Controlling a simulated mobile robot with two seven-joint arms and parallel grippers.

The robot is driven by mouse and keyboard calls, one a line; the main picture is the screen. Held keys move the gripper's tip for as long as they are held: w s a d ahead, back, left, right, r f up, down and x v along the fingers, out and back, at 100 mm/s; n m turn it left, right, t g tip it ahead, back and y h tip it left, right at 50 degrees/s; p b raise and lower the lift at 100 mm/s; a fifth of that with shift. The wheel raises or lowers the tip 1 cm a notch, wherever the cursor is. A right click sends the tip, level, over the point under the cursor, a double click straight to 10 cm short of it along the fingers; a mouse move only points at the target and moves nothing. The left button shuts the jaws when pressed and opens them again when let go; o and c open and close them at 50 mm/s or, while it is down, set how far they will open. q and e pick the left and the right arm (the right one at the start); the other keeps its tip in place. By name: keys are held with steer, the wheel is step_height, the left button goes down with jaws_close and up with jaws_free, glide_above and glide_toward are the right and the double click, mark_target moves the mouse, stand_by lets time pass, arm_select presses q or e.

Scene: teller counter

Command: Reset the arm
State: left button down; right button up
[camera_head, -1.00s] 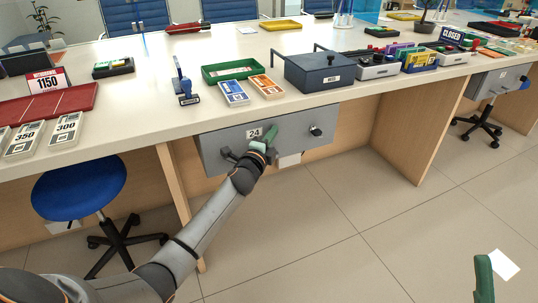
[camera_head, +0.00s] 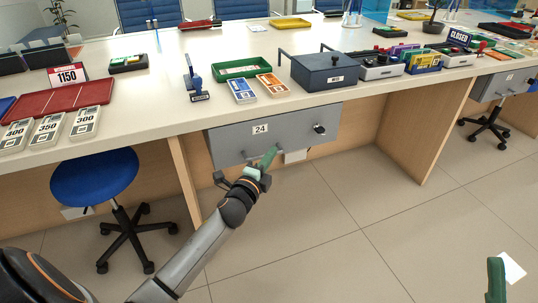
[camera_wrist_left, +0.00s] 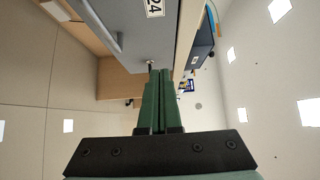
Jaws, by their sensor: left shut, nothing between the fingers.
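My left arm reaches up from the bottom left in the head view. Its green-fingered left gripper (camera_head: 268,160) is at the lower edge of the grey drawer front (camera_head: 230,141) labelled 24. In the left wrist view, the two green fingers (camera_wrist_left: 159,98) lie together, shut with nothing between them. The drawer's grey bar handle (camera_wrist_left: 98,27) shows to the left of the fingertips, apart from them. A green finger (camera_head: 497,281) of my right gripper shows at the bottom right corner of the head view; its jaw opening is hidden.
The counter (camera_head: 168,100) above carries a green tray (camera_head: 243,73), a dark blue box (camera_head: 333,78) and card stacks (camera_head: 242,91). A blue stool (camera_head: 95,175) stands at the left. The floor (camera_head: 340,220) in front of the drawer is clear.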

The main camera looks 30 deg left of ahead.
arm_select(q)
steer(key=shift+s, duration=0.5)
steer(key=shift+d, duration=0.15)
